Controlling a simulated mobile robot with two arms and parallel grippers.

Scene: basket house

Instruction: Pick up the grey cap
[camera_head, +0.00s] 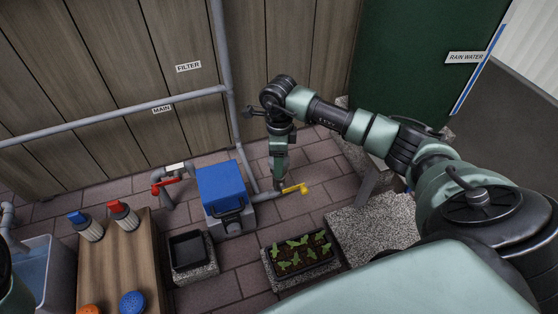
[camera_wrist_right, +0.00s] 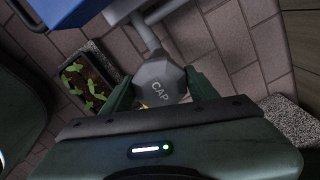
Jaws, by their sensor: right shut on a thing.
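The grey cap (camera_wrist_right: 160,84), a faceted piece lettered CAP, sits between the fingers of my right gripper (camera_wrist_right: 163,92) in the right wrist view. The fingers press on it from both sides. In the head view my right gripper (camera_head: 279,178) points down beside the pipe right of the blue-lidded filter box, near a yellow handle (camera_head: 296,188). The cap is mostly hidden there by the fingers. I cannot tell whether the cap is still joined to the grey pipe (camera_wrist_right: 146,34) behind it. My left gripper is out of view.
The blue-lidded box (camera_head: 222,186) stands left of the gripper. A seedling tray (camera_head: 300,272) and a black tray (camera_head: 188,250) are in front. A wooden bench (camera_head: 120,262) holds filter cartridges at left. A green tank (camera_head: 420,60) stands behind my right arm.

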